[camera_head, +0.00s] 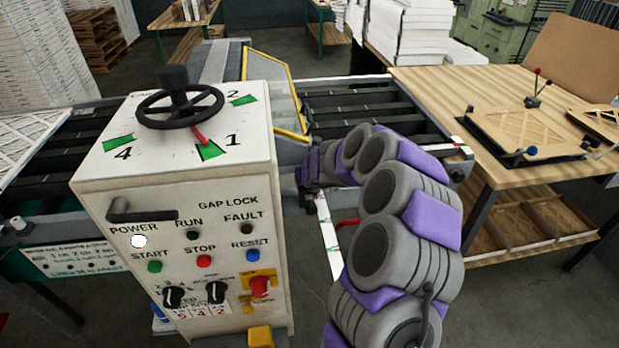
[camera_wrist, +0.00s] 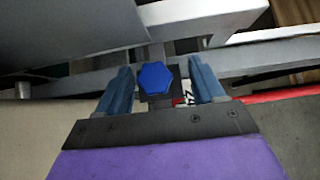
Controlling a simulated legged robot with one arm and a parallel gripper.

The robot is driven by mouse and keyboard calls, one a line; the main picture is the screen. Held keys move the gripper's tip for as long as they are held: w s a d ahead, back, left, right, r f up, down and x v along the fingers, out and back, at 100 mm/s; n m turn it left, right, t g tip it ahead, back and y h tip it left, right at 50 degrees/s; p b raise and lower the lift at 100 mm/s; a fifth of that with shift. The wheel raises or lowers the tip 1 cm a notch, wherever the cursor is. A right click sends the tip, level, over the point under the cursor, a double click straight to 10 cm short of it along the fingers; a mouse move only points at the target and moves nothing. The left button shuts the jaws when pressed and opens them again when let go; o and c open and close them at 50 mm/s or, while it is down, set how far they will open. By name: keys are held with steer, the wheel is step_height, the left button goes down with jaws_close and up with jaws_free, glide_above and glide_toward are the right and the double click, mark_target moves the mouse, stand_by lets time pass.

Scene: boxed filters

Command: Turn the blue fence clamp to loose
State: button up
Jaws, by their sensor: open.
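The blue fence clamp shows in the wrist view as a blue six-sided knob (camera_wrist: 154,77) on a dark mount by a grey rail. My gripper (camera_wrist: 160,66) is open, with one blue-grey finger on each side of the knob. Gaps show between the fingers and the knob, wider on the right. I cannot tell whether the knob sits at loose or tight; a label with red and dark marks behind it is mostly covered. In the head view my gripper is low beside the conveyor, right of the control cabinet, and the blue clamp cannot be made out there.
The control cabinet (camera_head: 190,190) with a black handwheel (camera_head: 180,106) stands close on the left. A roller conveyor (camera_head: 370,105) runs behind my arm. A wooden bench (camera_head: 440,85) with framed filters stands right. A red part (camera_head: 348,222) shows beside my arm. Bare floor lies at the front right.

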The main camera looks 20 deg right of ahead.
steer(key=shift+a+r, duration=0.1)
steer(key=shift+a, duration=0.4)
steer(key=shift+c, duration=1.3)
steer(key=shift+d, duration=0.25)
steer(key=c, duration=0.6)
steer(key=shift+a, duration=0.1)
steer(key=shift+c, duration=1)
